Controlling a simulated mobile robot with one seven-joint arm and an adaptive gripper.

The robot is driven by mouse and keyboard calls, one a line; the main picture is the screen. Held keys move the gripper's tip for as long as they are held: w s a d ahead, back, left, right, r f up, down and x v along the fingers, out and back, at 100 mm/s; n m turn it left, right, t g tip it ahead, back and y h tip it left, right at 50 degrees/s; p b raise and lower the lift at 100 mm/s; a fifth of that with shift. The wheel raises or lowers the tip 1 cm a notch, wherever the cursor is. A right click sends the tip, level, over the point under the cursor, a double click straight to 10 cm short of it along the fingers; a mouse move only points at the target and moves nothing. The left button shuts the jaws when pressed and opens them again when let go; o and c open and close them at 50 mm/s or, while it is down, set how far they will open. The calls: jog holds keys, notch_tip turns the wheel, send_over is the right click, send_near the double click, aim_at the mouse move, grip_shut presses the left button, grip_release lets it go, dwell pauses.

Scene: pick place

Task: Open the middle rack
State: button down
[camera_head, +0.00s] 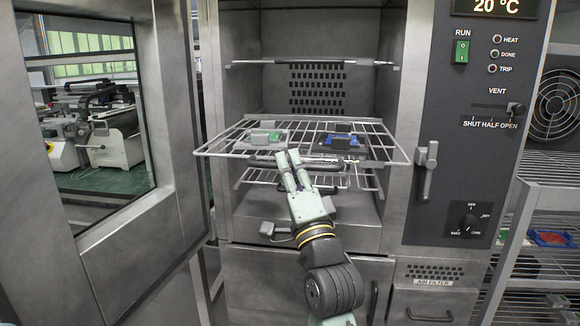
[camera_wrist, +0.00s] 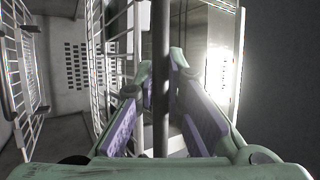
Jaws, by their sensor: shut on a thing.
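The middle rack (camera_head: 222,153) is a wire shelf that sticks out past the front of the oven chamber. Its front has a dark handle bar (camera_head: 328,163). My gripper (camera_head: 289,157) is at the front of this rack, left of the bar's middle. In the wrist view the dark bar (camera_wrist: 161,60) runs upright between the padded fingers of my gripper (camera_wrist: 163,95), which is shut on it. A grey fixture with a green part (camera_head: 263,137) and a dark one with a blue part (camera_head: 343,140) lie on the rack.
The oven door (camera_head: 110,235) stands open at the left. An upper rack (camera_head: 313,63) and a lower rack (camera_head: 262,184) sit inside the chamber. The control panel (camera_head: 462,130) and a door latch (camera_head: 425,172) are at the right. A wire shelf unit (camera_head: 560,168) stands further right.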

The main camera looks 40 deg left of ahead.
jog(key=c, duration=1.9)
grip_release()
jog(key=v, duration=0.7)
jog(key=shift+d+f, duration=0.15)
jog(key=shift+d, duration=0.1)
